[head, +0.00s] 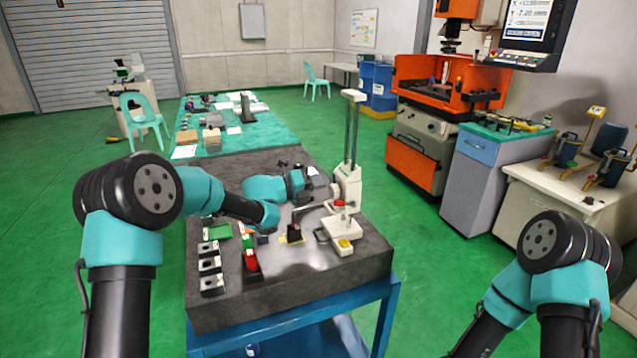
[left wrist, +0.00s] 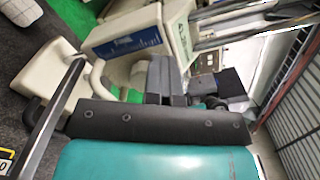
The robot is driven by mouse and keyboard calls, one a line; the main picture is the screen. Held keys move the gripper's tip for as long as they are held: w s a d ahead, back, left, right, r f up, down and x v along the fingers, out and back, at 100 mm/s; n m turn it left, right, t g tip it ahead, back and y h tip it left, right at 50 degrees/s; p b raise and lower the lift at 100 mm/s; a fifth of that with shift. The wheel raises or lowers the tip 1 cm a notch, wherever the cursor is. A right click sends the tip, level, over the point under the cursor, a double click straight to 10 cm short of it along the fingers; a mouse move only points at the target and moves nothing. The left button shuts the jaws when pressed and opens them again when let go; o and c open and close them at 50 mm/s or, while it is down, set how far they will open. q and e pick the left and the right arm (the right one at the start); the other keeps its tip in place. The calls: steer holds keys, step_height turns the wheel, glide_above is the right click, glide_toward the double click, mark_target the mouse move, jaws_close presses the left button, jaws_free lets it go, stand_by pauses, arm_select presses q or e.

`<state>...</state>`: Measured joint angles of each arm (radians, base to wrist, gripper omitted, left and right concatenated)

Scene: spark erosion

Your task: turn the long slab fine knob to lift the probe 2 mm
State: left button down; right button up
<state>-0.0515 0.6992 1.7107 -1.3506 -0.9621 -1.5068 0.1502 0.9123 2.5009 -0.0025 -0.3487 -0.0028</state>
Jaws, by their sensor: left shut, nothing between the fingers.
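The cream measuring stand (head: 347,185) with two upright columns stands on the dark granite slab (head: 215,318) in the head view. A dark probe arm reaches left from it. In the left wrist view the stand's cream housing (left wrist: 125,35) with a blue panel is close beyond the fingers. I cannot single out the long slab fine knob in either view. My left gripper (head: 316,181) is beside the left side of the stand, partly hidden by its own arm. Its dark fingers (left wrist: 165,68) are together and empty in the left wrist view. My right gripper is out of view.
The slab's front is clear. A green table (head: 272,130) stands behind.

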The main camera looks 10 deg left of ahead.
arm_select(q)
steer(key=shift+d+r, duration=0.35)
steer(key=shift+r, duration=0.3)
steer(key=shift+a, duration=0.15)
steer(key=shift+s+a, duration=0.3)
steer(key=shift+a, duration=0.05)
steer(key=v, duration=0.4)
steer(key=shift+a+f, duration=0.25)
steer(key=f, duration=0.1)
steer(key=a+f, duration=0.1)
steer(key=f, duration=0.1)
steer(key=shift+w+a, duration=0.2)
